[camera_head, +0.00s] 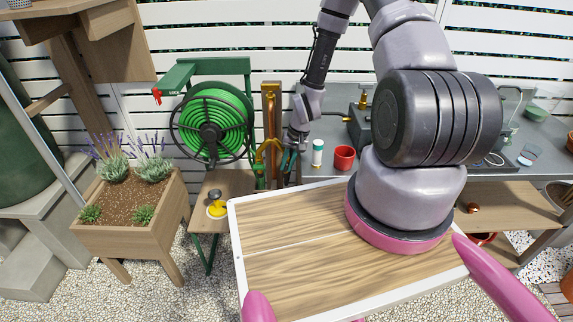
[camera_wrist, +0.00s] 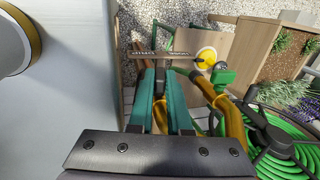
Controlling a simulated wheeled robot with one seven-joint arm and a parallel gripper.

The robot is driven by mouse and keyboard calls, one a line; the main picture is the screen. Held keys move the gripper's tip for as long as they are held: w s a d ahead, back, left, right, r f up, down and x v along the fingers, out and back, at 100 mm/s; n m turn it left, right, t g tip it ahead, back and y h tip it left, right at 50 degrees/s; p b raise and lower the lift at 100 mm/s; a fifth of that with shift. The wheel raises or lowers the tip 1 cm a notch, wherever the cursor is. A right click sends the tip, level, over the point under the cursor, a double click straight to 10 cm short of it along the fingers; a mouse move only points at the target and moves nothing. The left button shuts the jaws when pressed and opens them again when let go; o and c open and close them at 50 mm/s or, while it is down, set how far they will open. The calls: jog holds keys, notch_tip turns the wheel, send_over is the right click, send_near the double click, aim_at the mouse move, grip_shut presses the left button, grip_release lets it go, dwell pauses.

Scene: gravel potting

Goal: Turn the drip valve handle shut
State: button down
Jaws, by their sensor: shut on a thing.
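My gripper (camera_wrist: 160,82) points its two teal fingers at the brass pipework, with the fingertips close together. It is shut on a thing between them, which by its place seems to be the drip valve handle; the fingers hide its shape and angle. The brass pipe (camera_wrist: 232,122) runs to the right of the fingers. A wooden label board (camera_wrist: 160,55) just beyond the fingertips bears upside-down lettering, with DRIP on the left part. In the head view my gripper (camera_head: 288,162) is beside the yellow brass fitting (camera_head: 270,150), low on the wooden post (camera_head: 271,108).
A green hose reel (camera_head: 211,121) stands left of the post. A grey bench (camera_head: 330,128) with a red cup (camera_head: 344,157) and a white-green bottle (camera_head: 318,152) lies to the right.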

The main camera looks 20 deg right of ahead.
jog(key=shift+s, duration=0.1)
jog(key=c, duration=0.9)
grip_release()
jog(key=shift+o, duration=0.2)
jog(key=shift+a+g+h, duration=0.25)
jog(key=shift+g+h, duration=0.15)
jog(key=shift+h, duration=0.9)
jog(key=shift+w+r, duration=0.2)
notch_tip(320, 180, up, 32)
jog(key=d+t, duration=0.1)
jog(key=t, duration=0.1)
jog(key=shift+d+f+m+y, duration=0.2)
jog(key=shift+d+m+y, duration=0.1)
jog(key=shift+y, duration=0.1)
